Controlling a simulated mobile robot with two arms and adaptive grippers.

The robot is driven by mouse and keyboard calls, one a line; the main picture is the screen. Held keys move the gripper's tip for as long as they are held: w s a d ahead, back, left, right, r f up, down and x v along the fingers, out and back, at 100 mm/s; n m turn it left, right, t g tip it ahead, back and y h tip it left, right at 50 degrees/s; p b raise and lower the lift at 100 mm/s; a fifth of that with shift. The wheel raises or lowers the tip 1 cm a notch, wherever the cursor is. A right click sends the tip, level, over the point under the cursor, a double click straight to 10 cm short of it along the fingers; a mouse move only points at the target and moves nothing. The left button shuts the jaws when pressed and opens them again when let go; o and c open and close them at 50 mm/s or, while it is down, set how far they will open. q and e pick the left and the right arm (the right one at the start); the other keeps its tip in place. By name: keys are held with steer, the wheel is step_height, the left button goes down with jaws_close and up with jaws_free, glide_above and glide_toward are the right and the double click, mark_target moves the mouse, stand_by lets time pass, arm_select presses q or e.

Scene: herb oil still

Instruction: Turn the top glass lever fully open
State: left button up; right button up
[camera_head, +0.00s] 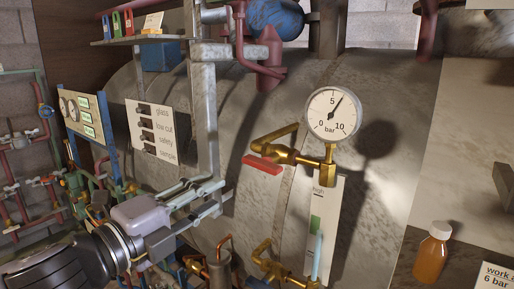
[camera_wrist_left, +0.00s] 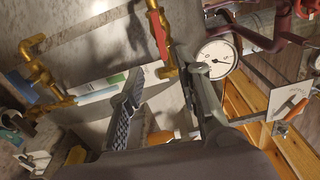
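The top glass lever (camera_head: 262,165) is a red handle on the upper brass valve (camera_head: 290,154), beside the top of the sight glass (camera_head: 318,240). It points left, roughly level. In the left wrist view the red lever (camera_wrist_left: 157,33) shows above the gap between the fingers, with the sight glass (camera_wrist_left: 98,92) at left. My left gripper (camera_head: 221,193) is in front of the boiler, left of and a little below the lever. Its fingers are apart with nothing between them, and also show open in the left wrist view (camera_wrist_left: 163,70). They appear clear of the lever. My right gripper is out of view.
A round pressure gauge (camera_head: 333,114) stands above the valve. A lower brass valve (camera_head: 270,265) is below. A red pipe fitting (camera_head: 268,55) hangs above, and a grey vertical post (camera_head: 205,110) is close behind the left gripper. An amber bottle (camera_head: 432,252) stands at right.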

mark_target(258, 167)
arm_select(q)
steer(key=p+x, duration=0.4)
steer(key=x, duration=0.9)
steer(key=shift+w+d+r, duration=0.1)
steer(key=shift+d, duration=0.05)
steer(key=shift+w+d+p, duration=0.35)
steer(key=shift+w+d, duration=0.05)
steer(key=shift+w, duration=0.2)
jaws_close()
